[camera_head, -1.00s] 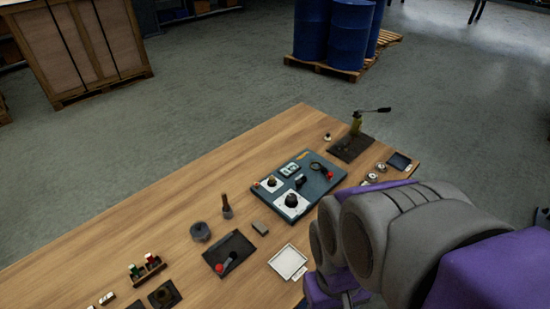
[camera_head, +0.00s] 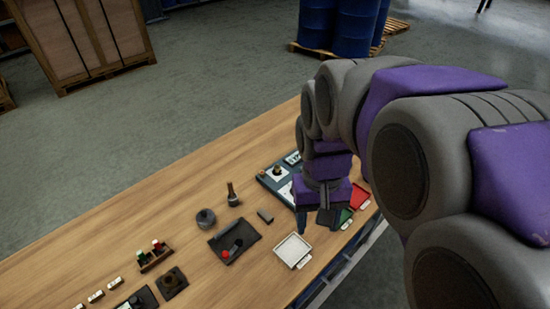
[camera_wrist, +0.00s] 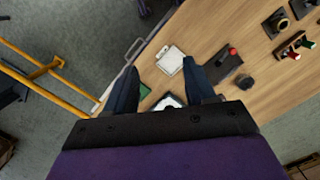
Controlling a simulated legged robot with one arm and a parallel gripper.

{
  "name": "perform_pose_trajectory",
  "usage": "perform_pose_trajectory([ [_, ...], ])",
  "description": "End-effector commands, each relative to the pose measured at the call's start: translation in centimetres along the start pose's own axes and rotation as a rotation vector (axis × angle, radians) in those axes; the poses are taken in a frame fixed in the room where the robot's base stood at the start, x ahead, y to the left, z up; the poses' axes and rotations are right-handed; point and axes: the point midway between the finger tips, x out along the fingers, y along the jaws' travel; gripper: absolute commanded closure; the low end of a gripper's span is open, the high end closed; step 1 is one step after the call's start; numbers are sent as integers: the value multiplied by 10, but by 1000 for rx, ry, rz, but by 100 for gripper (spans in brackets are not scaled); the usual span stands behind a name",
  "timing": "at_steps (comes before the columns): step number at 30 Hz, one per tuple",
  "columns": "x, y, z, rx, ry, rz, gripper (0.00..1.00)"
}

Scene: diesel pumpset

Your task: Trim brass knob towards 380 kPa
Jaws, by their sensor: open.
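The blue-grey panel (camera_head: 268,181) lies on the wooden table, largely covered by my arm and gripper. A small dark knob with a tan top (camera_head: 277,170) shows on a white plate at its left end. I cannot tell whether this is the brass knob. The panel's other knob and right part are hidden in the head view, and no pressure reading is legible. My gripper (camera_head: 318,222) is open and points down over the panel's near edge. In the wrist view its two dark fingers (camera_wrist: 160,68) stand apart, with nothing visibly held between them.
A dark mat with a red-knobbed lever (camera_head: 218,246), a round grey part (camera_head: 205,218) and a bottle-like item (camera_head: 232,195) stand left.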

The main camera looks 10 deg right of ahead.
Motion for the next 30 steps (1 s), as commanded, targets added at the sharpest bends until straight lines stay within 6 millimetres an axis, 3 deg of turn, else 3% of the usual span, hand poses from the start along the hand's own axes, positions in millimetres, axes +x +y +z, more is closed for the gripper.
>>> perform_pose_trajectory([
  [3, -14, -2, -34, 21, 5, -1, 45],
  [16, -44, -12, -148, 94, 33, -4, 45],
  [30, -46, -21, -263, 175, 60, -10, 45],
])
